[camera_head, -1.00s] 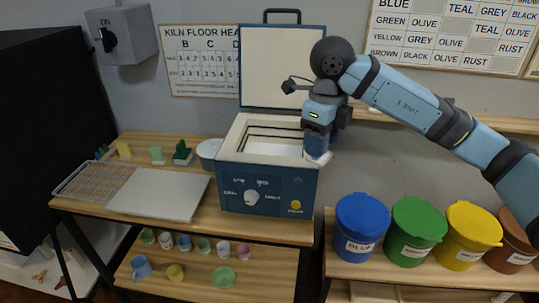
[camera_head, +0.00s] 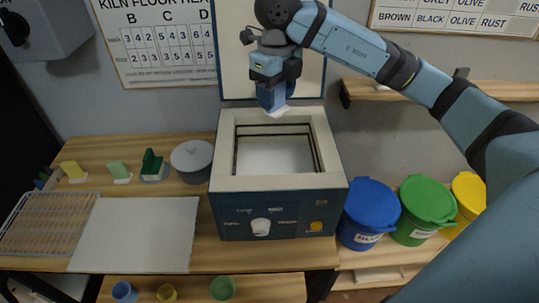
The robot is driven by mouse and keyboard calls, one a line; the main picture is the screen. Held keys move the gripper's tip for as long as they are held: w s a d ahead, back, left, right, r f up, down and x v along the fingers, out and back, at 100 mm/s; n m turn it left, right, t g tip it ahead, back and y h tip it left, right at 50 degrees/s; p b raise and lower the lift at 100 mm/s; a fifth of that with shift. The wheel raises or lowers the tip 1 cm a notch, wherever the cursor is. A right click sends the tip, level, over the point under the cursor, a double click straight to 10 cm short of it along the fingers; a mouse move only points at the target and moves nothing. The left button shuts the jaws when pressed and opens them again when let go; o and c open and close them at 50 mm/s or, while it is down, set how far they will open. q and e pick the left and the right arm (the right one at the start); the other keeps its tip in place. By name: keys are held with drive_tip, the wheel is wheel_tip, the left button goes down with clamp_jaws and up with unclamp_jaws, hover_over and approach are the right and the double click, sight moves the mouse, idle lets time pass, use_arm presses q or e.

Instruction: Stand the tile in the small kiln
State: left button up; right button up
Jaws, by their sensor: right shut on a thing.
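The small kiln (camera_head: 232,183) is a blue box with a pale rim and an open, empty-looking chamber. Its lid (camera_head: 237,82) stands raised behind it. My right gripper (camera_head: 271,88) is shut on a tile (camera_head: 271,98), which looks dark blue with a white foot at its lower end. The tile is roughly upright, foot down, and appears over the kiln's back rim; its exact height and depth are unclear. The fingertips are hard to make out against it. My left gripper is not in view.
A wire rack (camera_head: 47,225) and a white board (camera_head: 137,232) lie in front. Coloured bins (camera_head: 369,208) stand right.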

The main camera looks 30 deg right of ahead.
wheel_tip(320, 180, down, 13)
drive_tip(key=shift+f+p, duration=0.1)
drive_tip(key=shift+p, duration=0.4)
wheel_tip(320, 180, down, 4)
drive_tip(key=shift+f, duration=0.25)
drive_tip(key=shift+f, duration=0.2)
drive_tip(key=o, duration=1)
drive_tip(key=shift+c, duration=0.2)
